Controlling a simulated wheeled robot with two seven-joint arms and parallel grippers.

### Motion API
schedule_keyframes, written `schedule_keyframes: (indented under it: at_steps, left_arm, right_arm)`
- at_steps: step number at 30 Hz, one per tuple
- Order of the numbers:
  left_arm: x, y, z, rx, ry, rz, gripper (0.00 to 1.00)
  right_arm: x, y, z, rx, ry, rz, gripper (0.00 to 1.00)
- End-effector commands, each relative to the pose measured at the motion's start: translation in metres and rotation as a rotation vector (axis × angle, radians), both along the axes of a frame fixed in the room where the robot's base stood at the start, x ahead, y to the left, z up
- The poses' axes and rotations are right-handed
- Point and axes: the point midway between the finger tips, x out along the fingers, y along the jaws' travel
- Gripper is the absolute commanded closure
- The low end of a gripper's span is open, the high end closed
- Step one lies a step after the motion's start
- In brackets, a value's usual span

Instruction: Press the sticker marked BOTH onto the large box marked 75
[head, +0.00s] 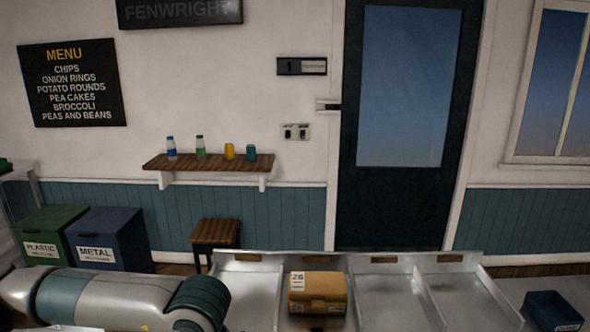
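A brown box (318,294) sits in a compartment of the metal tray unit at the bottom centre; its small white label reads something like Z6 or 26. I see no box that clearly reads 75. No sticker marked BOTH can be made out in the head view. My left arm comes in from the left across the bottom, but its gripper is out of the picture. My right gripper is not in view.
The metal tray unit (395,298) has several compartments; those beside the brown box look empty. A dark blue box (552,310) stands at the far right. Green (48,235) and blue (109,238) bins and a wooden stool (216,234) stand behind, left.

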Motion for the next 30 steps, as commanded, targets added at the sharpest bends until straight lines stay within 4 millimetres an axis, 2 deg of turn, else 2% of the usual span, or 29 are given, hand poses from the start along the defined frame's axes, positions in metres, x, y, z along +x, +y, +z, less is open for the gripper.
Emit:
schedule_keyframes:
  at_steps: [15, 30]
  left_arm:
    - [0.0000, -0.0001, -0.0054, 0.000, 0.000, 0.000, 1.00]
    - [-0.0001, 0.0000, -0.0044, 0.000, 0.000, 0.000, 1.00]
  right_arm:
    - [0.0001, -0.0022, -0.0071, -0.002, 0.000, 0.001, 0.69]
    - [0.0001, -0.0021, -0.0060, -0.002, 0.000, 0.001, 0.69]
